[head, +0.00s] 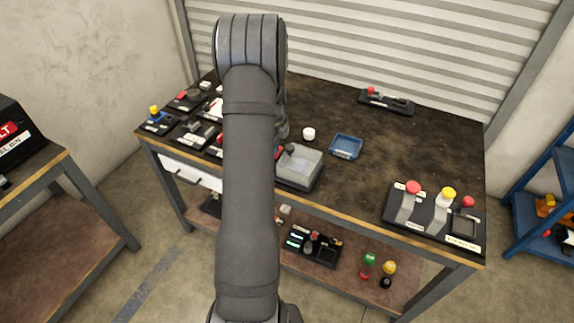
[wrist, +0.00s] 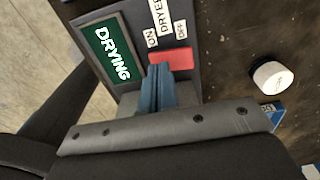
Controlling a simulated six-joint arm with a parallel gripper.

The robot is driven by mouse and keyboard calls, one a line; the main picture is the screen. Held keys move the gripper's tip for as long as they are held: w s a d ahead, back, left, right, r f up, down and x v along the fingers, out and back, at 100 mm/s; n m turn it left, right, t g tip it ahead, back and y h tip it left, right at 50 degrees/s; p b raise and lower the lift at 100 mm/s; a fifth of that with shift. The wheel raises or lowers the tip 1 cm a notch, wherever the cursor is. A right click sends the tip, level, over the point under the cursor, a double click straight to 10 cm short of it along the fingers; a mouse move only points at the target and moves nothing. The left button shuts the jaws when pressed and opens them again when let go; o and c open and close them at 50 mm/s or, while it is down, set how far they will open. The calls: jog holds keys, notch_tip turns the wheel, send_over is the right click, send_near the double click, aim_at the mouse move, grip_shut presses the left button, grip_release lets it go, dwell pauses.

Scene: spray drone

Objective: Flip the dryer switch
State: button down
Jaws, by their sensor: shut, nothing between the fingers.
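The dryer panel (wrist: 137,14) is dark and fills the upper middle of the wrist view. It carries a red rocker switch (wrist: 176,58) between white labels reading ON, on the left, and OFF, on the right. A green display (wrist: 112,53) left of the switch reads DRYING. My gripper (wrist: 158,70) is shut and empty, its blue-grey fingertips at the ON side of the switch, overlapping its lower left edge. I cannot tell whether they touch it.
A white round cap (wrist: 272,77) lies on the dark tabletop right of the panel. The head view shows a grey box (head: 298,167), a blue tray (head: 345,147) and a panel with red and yellow knobs (head: 424,222). The back middle of the table is clear.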

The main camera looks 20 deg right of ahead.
notch_tip(320, 180, up, 6)
dwell(0.6)
notch_tip(320, 180, down, 7)
jog(key=shift+r, duration=0.1)
dwell(0.6)
jog(key=shift+r, duration=0.1)
jog(key=s+d+r+t, duration=0.1)
jog(key=r, duration=0.7)
jog(key=s+r+t, duration=0.1)
jog(key=s+r, duration=0.1)
jog(key=r, duration=0.6)
jog(key=shift+s+d+t, duration=0.25)
jog(key=shift+d+t, duration=0.1)
jog(key=shift+t, duration=0.05)
dwell(0.3)
jog(key=shift+f, duration=0.15)
dwell(1.4)
